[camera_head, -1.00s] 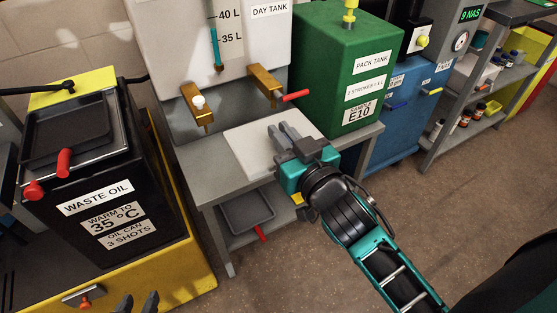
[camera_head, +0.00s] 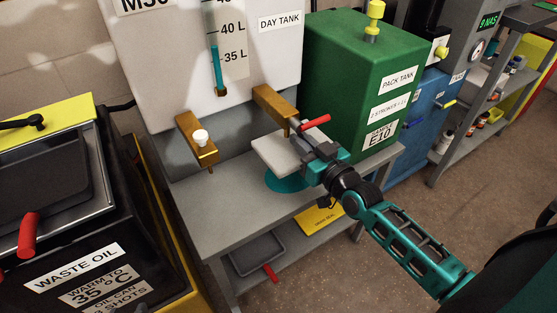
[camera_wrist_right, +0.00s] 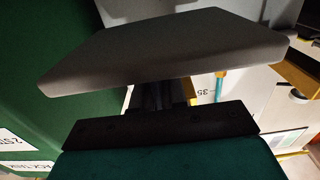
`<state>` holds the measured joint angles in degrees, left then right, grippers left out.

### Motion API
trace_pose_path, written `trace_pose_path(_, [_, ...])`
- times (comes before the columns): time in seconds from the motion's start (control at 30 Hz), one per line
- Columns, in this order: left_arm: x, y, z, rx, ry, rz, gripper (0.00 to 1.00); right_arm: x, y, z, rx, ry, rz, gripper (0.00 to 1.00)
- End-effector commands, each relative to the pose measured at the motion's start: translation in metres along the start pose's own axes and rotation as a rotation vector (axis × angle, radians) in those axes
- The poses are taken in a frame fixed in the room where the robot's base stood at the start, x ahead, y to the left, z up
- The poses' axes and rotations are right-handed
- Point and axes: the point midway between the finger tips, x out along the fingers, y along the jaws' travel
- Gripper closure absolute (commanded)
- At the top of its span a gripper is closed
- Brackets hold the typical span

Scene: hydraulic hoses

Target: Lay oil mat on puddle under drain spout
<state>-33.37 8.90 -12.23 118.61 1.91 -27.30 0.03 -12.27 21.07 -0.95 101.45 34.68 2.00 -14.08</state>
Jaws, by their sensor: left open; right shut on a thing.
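The oil mat (camera_head: 277,155) is a pale grey square pad. My right gripper (camera_head: 310,150) is shut on its right edge and holds it raised above the bench, under the right brass drain spout (camera_head: 272,103) with the red handle. A teal puddle (camera_head: 284,182) shows on the bench below the mat's front edge; the mat hides the rest of it. In the right wrist view the mat (camera_wrist_right: 165,50) spans the space before the fingers, its underside dark. My left gripper is not in view.
A second brass spout (camera_head: 197,140) with a white knob stands left on the day tank. The green pack tank (camera_head: 350,85) stands close behind my right gripper. The bench (camera_head: 215,215) is bare at front left. A black waste oil tank (camera_head: 85,265) stands at left.

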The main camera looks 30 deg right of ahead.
Motion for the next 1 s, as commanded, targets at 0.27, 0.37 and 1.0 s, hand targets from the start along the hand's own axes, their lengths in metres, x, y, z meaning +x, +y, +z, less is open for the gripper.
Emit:
trace_pose_path(0.27, [0.009,0.001,0.020,-0.004,-0.008,0.001,0.57,0.000,0.001,0.036,-0.002,-0.004,0.000,1.00])
trace_pose_path(0.37, [0.013,0.002,0.030,-0.008,-0.018,0.003,0.57,0.000,0.001,0.053,-0.002,-0.002,0.000,1.00])
trace_pose_path(1.0, [0.022,0.010,0.027,-0.015,-0.008,0.025,0.57,0.000,0.000,0.100,0.000,0.000,0.000,1.00])
